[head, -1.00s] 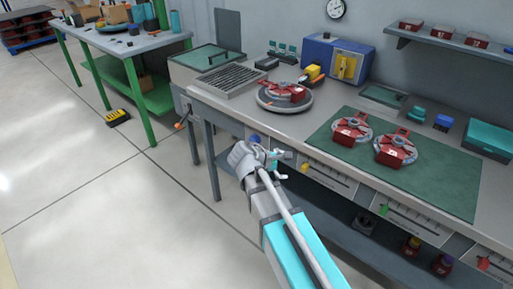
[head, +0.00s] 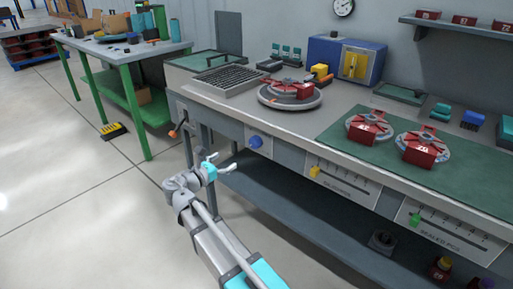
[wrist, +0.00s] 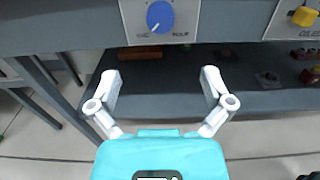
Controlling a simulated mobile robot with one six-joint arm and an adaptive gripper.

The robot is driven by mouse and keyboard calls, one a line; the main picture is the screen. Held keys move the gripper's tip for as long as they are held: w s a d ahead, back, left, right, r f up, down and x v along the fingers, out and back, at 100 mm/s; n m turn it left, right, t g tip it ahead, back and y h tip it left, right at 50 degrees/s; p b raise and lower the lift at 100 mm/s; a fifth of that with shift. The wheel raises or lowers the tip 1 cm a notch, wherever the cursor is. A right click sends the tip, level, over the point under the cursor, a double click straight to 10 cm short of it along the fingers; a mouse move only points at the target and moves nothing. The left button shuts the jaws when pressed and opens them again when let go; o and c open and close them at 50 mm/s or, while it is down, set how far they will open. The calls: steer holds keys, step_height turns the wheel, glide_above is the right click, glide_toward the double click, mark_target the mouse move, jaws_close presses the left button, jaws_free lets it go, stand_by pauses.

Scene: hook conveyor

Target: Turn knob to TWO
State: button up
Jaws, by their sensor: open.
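The blue knob (head: 255,142) sits on a pale panel on the front of the grey workbench. In the wrist view the knob (wrist: 160,15) is at the top centre, and its white mark points down and to the left. Lettering under it is too small to read surely. My gripper (head: 222,162) is open and empty, in front of the bench, below and left of the knob in the head view. In the wrist view its two white fingers (wrist: 160,76) are spread wide, apart from the knob, which lies beyond and above them.
An orange-tipped lever (head: 175,131) sticks out at the bench's left end. A yellow slider (head: 314,171) and a green slider (head: 415,219) are on panels right of the knob. A lower shelf (head: 290,205) runs under the bench.

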mark_target(252, 142)
steer(key=shift+a, duration=0.1)
steer(key=shift+w+d, duration=0.2)
steer(key=x, duration=1.3)
steer(key=shift+w+d, duration=0.2)
steer(key=shift+w, duration=0.05)
steer(key=c, duration=1)
steer(key=shift+a, duration=0.15)
steer(key=shift+c, duration=0.7)
